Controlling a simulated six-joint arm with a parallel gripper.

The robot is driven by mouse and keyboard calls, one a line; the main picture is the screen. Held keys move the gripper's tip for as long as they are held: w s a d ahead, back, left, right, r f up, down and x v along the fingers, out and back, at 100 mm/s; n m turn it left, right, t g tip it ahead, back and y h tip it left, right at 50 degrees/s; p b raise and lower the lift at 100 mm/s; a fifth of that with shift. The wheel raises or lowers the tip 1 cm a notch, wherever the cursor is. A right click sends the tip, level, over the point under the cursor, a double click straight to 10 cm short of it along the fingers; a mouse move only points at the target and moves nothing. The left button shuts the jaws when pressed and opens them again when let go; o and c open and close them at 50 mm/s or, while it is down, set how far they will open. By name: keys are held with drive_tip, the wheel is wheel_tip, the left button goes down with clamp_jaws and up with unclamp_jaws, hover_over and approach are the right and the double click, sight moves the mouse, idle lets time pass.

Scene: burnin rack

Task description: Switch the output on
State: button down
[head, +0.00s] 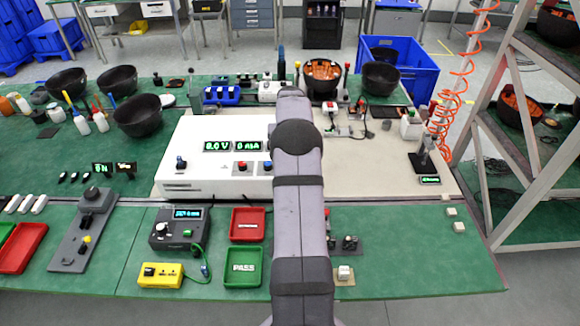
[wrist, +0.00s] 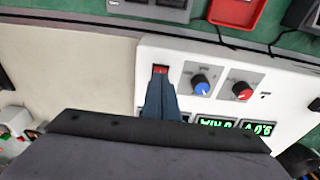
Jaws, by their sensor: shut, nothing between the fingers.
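The white power supply (head: 205,177) sits on the bench, partly hidden behind my arm in the head view. Its green displays (head: 232,146) read 0.0 V and 0 mA. In the wrist view its panel (wrist: 215,110) appears upside down, with a blue-capped knob (wrist: 200,84) and a red-capped knob (wrist: 242,90). A small red switch (wrist: 160,69) sits beside the blue knob. My gripper (wrist: 158,79) is shut and empty, its fingertips right at the near edge of the red switch. I cannot tell whether they touch it. My arm hides the gripper and switch in the head view.
A red tray (head: 248,225) and a green PASS tray (head: 243,267) lie in front of the supply. A dark meter box (head: 180,229) and a yellow box (head: 160,275) stand left of them.

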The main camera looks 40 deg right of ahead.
drive_tip(key=shift+f+b, duration=0.35)
drive_tip(key=shift+f, duration=0.35)
idle(0.6)
drive_tip(key=shift+r, duration=0.15)
wheel_tip(320, 180, up, 7)
drive_tip(key=p, duration=0.5)
idle(0.3)
idle(0.3)
drive_tip(key=s+a+r+n+b, duration=0.1)
drive_tip(key=a+r+n, duration=0.1)
drive_tip(key=a, duration=1.1)
drive_tip(key=s+a+r+n, duration=0.1)
drive_tip(key=a+n, duration=0.2)
drive_tip(key=a, duration=0.9)
drive_tip(key=s+a+f+n, duration=0.1)
drive_tip(key=s+a+n, duration=0.1)
drive_tip(key=s+a, duration=0.6)
drive_tip(key=s+a+f+n+g+y+b, duration=0.1)
drive_tip(key=s+a+f+n, duration=0.1)
drive_tip(key=s+a, duration=0.6)
drive_tip(key=s, duration=0.3)
